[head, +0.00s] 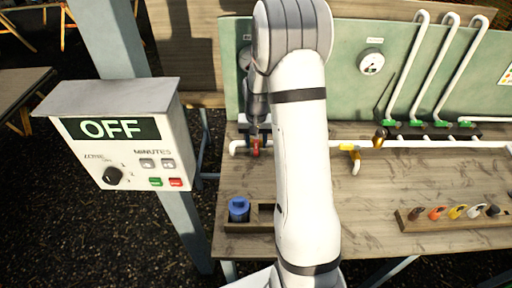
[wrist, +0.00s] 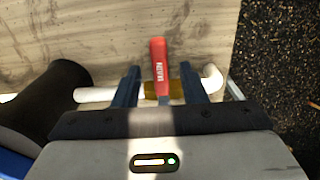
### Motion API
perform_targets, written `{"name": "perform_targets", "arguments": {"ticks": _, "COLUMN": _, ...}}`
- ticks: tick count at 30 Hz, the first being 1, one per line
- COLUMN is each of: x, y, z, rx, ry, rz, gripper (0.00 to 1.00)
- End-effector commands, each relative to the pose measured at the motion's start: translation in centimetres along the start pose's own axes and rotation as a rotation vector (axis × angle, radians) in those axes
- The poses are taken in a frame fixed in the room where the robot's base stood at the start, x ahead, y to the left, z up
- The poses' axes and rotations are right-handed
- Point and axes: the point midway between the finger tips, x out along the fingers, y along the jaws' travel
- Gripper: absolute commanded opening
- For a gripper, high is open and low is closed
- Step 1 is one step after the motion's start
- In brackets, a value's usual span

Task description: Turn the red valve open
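The red valve (head: 256,150) sits on the white pipe at the back left of the bench, partly hidden by my gripper (head: 254,131). In the wrist view, the red valve handle (wrist: 159,66) points up the picture from a brass valve body (wrist: 152,90) on the white pipe (wrist: 95,95). My gripper (wrist: 158,74) is open, with one dark blue finger on each side of the handle. Gaps show between the handle and both fingers. The fingers' lower parts overlap the pipe in the picture.
A yellow valve (head: 349,148) sits further right on the pipe. Green valves (head: 417,123) stand behind it. A control box (head: 120,140) reading OFF is at the left. A blue cap (head: 239,209) and a rack (head: 455,222) of colored pieces lie on the bench (head: 385,190).

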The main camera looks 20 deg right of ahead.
Motion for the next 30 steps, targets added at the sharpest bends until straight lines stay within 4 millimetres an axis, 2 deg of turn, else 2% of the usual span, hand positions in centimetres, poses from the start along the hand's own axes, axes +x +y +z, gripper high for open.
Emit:
{"name": "perform_targets", "arguments": {"ticks": 2, "x": 0.92, "y": -0.04, "z": 0.01, "rx": -0.001, "ry": 0.000, "rz": 0.000, "gripper": 0.38}}
{"name": "perform_targets", "arguments": {"ticks": 10, "x": 0.89, "y": -0.11, "z": 0.02, "rx": -0.002, "ry": 0.001, "rz": 0.000, "gripper": 0.37}}
{"name": "perform_targets", "arguments": {"ticks": 24, "x": 0.87, "y": -0.17, "z": 0.04, "rx": -0.003, "ry": 0.000, "rz": 0.000, "gripper": 0.00}}
{"name": "perform_targets", "arguments": {"ticks": 30, "x": 0.87, "y": -0.19, "z": 0.05, "rx": -0.004, "ry": 0.000, "rz": 0.000, "gripper": 0.00}}
